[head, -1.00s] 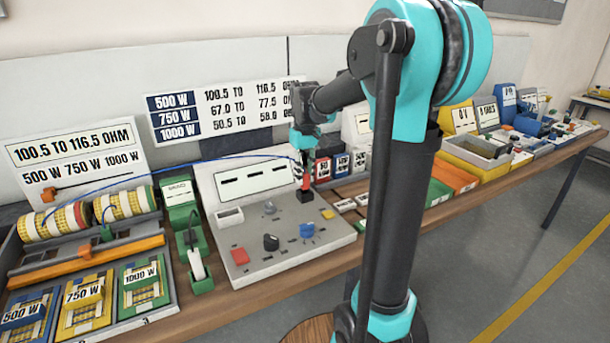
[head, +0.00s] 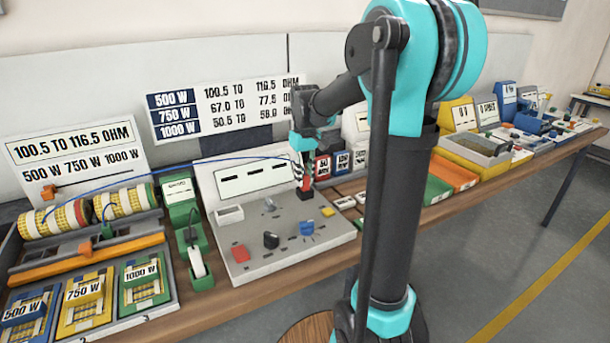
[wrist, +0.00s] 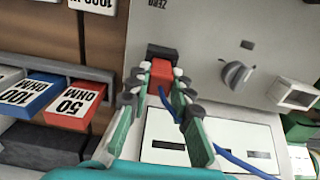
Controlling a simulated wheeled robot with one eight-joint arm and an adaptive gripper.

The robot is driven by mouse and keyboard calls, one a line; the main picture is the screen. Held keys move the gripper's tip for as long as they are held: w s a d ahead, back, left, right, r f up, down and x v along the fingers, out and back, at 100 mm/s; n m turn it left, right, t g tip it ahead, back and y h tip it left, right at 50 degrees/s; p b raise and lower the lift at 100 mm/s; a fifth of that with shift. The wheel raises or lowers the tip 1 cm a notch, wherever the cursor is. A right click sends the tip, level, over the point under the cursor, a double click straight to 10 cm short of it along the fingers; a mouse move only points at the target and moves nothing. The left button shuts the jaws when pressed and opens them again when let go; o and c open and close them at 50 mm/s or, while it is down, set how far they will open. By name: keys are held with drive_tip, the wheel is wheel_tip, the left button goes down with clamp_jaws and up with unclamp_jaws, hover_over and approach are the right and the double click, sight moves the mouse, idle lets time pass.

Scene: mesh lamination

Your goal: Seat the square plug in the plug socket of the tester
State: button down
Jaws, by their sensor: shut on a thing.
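The red square plug (head: 306,183) is between the fingers of my gripper (head: 303,178), over the back right of the grey tester (head: 255,223). In the wrist view my gripper (wrist: 157,76) is shut on the red plug (wrist: 161,73), with a fingertip on each side. A blue cable (wrist: 172,107) runs from it. A black block (wrist: 161,52) sits at the plug's far end against the tester face (wrist: 207,62). It hides the contact, so I cannot tell whether the plug is seated or only above the socket.
The tester carries a red button (head: 240,253), a black knob (head: 271,240), a blue knob (head: 307,228) and a yellow button (head: 328,211). Blue and red resistor blocks (wrist: 73,105) lie close by. A green stand (head: 194,245) is left of the tester.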

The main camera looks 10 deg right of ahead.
sight(305, 175)
drive_tip(key=shift+f, duration=0.95)
drive_tip(key=c, duration=1.3)
unclamp_jaws()
wheel_tip(305, 175, up, 12)
drive_tip(key=shift+s, duration=0.1)
